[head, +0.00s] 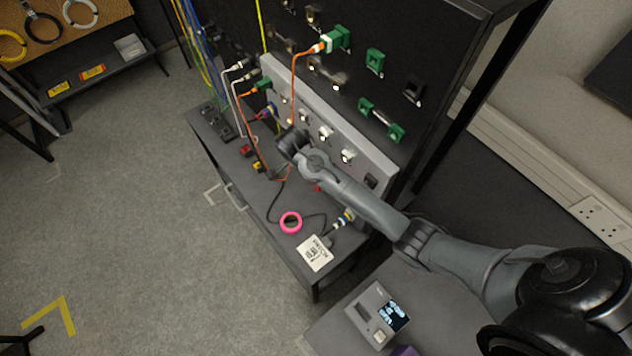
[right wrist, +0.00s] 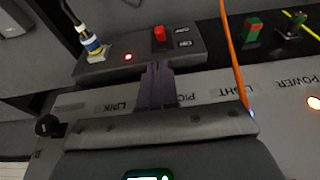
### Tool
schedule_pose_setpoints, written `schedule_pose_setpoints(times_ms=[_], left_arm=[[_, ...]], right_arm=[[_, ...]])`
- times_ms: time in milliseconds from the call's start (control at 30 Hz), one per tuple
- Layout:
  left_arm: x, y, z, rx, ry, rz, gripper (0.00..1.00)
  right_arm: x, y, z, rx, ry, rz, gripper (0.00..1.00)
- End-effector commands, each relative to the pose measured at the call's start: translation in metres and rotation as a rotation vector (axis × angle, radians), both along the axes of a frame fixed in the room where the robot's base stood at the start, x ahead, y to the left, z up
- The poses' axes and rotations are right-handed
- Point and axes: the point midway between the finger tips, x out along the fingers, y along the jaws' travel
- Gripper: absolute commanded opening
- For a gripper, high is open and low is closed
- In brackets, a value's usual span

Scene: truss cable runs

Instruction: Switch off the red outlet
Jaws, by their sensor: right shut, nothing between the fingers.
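The red outlet shows in the right wrist view as a dark grey box (right wrist: 187,62) with a raised red switch (right wrist: 159,33) and a small glowing red light (right wrist: 128,57). A blue, white and yellow plug (right wrist: 92,42) stands at its left end. In the head view, only a bit of red (head: 318,188) shows beside my right arm, which hides much of the box. My right gripper (right wrist: 157,68) is shut and empty. Its fingertips appear just in front of the box, below the red switch in the wrist view; contact cannot be told. My left gripper is not in view.
A pale labelled panel (head: 376,157) stands behind the bench. An orange cable (right wrist: 232,50) hangs right of my fingers. A pink ring (head: 290,222) and white labelled box (head: 315,254) lie on the bench. Red and yellow connectors (head: 258,167) are at left.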

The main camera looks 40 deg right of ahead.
Motion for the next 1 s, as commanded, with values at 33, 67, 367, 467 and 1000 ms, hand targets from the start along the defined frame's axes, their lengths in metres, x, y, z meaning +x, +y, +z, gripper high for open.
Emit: schedule_pose_setpoints(times_ms=[33, 67, 367, 467, 1000], left_arm=[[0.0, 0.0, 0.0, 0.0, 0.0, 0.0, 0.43], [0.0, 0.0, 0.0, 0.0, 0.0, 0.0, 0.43], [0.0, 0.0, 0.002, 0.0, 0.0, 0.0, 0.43], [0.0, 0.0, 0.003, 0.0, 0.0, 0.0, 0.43], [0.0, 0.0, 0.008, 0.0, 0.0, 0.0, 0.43]], right_arm=[[0.0, 0.0, 0.0, 0.0, 0.0, 0.001, 0.0], [0.0, 0.0, 0.0, 0.0, 0.0, 0.001, 0.0], [0.0, -0.002, -0.01, 0.0, 0.001, 0.002, 0.0], [-0.001, -0.006, -0.021, 0.0, 0.003, 0.002, 0.0], [-0.001, -0.024, -0.09, 0.0, 0.001, 0.003, 0.0]])
